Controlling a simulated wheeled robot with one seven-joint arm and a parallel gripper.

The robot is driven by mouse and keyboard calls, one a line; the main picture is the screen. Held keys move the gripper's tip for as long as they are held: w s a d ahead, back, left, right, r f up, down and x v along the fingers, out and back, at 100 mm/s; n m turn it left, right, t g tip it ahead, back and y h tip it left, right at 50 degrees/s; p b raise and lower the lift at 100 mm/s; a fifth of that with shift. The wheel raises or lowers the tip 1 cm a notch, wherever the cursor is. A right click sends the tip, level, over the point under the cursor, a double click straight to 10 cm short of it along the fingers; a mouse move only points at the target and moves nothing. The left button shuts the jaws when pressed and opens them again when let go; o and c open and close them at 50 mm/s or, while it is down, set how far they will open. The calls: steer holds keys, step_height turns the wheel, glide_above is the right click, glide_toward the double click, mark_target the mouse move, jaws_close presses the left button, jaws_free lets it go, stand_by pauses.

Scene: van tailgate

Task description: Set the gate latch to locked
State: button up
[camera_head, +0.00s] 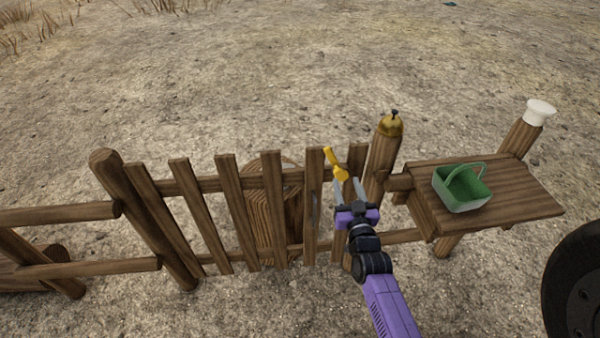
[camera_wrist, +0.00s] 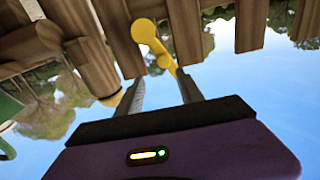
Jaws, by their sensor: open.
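The yellow gate latch (camera_head: 336,166) is a lever on the upper right part of the wooden gate (camera_head: 237,207), near the gate post (camera_head: 381,160). Its handle slants up to the left in the head view. The latch also shows in the wrist view (camera_wrist: 150,40), with its round end and thin arm ahead of my fingers. My gripper (camera_head: 350,193) is purple with grey fingers and is just in front of the latch. The fingers are apart with the latch's lower end near the gap between the tips (camera_wrist: 158,90). I cannot tell whether they touch it.
A brass bell (camera_head: 390,124) tops the gate post. To the right, a wooden table (camera_head: 520,199) holds a green basket (camera_head: 462,188), and a white cap (camera_head: 539,112) sits on a post. A dark tyre (camera_head: 575,285) stands at the lower right. A rail fence (camera_head: 60,214) runs left.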

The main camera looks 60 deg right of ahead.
mark_target(338, 174)
steer(key=w+d, duration=0.1)
steer(key=w, duration=0.1)
steer(key=w+d+f, duration=0.1)
steer(key=w+d, duration=0.1)
steer(key=shift+w+d+f+p, duration=0.1)
steer(key=shift+w+d+p, duration=0.2)
steer(key=shift+w+p, duration=0.1)
steer(key=shift+w+d, duration=0.35)
steer(key=shift+d, duration=0.25)
steer(key=shift+c, duration=0.2)
